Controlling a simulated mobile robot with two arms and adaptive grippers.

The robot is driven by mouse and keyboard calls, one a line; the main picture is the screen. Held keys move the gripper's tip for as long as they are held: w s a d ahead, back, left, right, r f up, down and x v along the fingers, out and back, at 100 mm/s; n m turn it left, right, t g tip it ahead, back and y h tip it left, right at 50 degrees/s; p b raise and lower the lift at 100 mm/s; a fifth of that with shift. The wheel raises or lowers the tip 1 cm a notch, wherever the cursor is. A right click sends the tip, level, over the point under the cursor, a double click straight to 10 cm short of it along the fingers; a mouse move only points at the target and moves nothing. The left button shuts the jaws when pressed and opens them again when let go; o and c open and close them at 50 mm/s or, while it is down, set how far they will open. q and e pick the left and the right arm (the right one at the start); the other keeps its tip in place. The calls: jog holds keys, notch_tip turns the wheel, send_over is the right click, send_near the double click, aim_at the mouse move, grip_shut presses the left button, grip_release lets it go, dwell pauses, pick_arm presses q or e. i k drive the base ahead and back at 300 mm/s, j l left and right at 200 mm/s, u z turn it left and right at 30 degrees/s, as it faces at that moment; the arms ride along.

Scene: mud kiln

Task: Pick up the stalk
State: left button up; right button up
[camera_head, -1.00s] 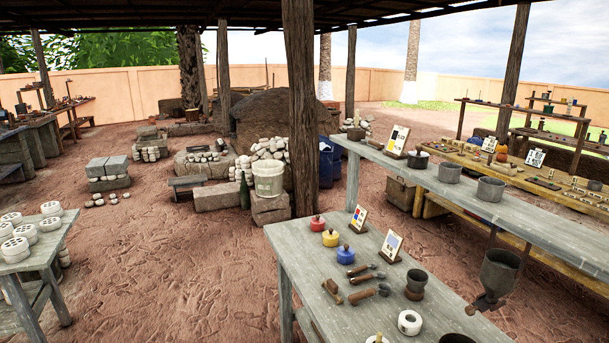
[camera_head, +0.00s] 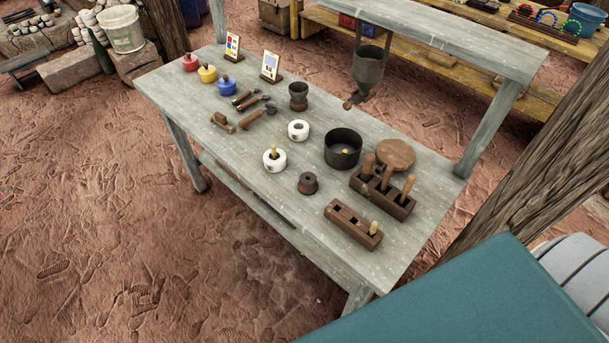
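No single thing is clearly the stalk. Short pale yellow stick-like pieces show on the grey table (camera_head: 235,190). One stick (camera_head: 274,152) stands in a white ring-shaped holder (camera_head: 275,165). Another stick (camera_head: 374,227) stands at the right end of a dark wooden block with slots (camera_head: 345,222). A small pale tip (camera_head: 345,152) shows inside a black pot (camera_head: 343,137), its lower part hidden. I cannot tell which of these is the stalk. Neither of my grippers is in view.
A wooden holder with handled tools (camera_head: 383,193), a round wooden lid (camera_head: 396,154) and a second white ring (camera_head: 298,130) crowd the table's right half. A teal flat-topped thing (camera_head: 480,300) fills the bottom right. Open earth floor (camera_head: 110,220) lies left of the table.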

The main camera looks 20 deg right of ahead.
aim_at(373, 227)
jog(key=k+l+z, duration=0.1)
jog(key=z, duration=1.15)
